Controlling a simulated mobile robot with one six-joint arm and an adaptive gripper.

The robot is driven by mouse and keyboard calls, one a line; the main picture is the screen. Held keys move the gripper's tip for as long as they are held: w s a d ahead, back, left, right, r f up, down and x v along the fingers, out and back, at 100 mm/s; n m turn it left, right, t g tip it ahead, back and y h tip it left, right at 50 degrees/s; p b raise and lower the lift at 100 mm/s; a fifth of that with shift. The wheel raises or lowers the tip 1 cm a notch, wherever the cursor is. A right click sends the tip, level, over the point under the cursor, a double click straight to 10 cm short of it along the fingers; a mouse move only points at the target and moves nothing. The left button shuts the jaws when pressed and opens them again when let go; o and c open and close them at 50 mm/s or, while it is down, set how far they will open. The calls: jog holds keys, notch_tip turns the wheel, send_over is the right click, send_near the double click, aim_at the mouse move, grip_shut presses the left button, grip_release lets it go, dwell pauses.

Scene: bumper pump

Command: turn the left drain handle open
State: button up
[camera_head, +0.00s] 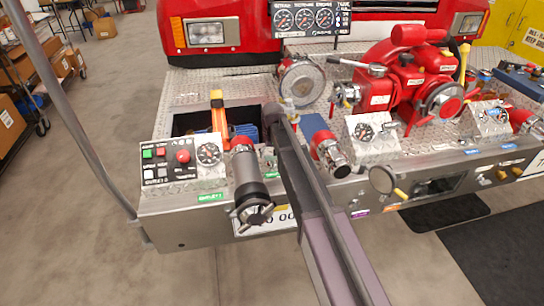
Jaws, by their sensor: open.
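I cannot make out my gripper. A long dark bar (318,190), which looks like part of my own body, runs from the bottom edge up over the middle of the bumper and hides part of the panel. An orange upright handle (218,115) stands at the left, behind a dark grey pipe with a lugged metal end (255,213). A small yellow handle (400,194) sits low on the front panel, right of the bar. I cannot tell which handle is the left drain handle, or whether it is hidden.
A red pump (405,80) stands on the tread-plate deck. A control box with gauge (182,160) is at the left. A silver-and-red outlet (330,155) sits right of the bar. A grey pole (75,110) rises at the left. Concrete floor is clear in front; dark mats lie right.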

jog(key=c, duration=0.8)
jog(key=shift+a, duration=0.15)
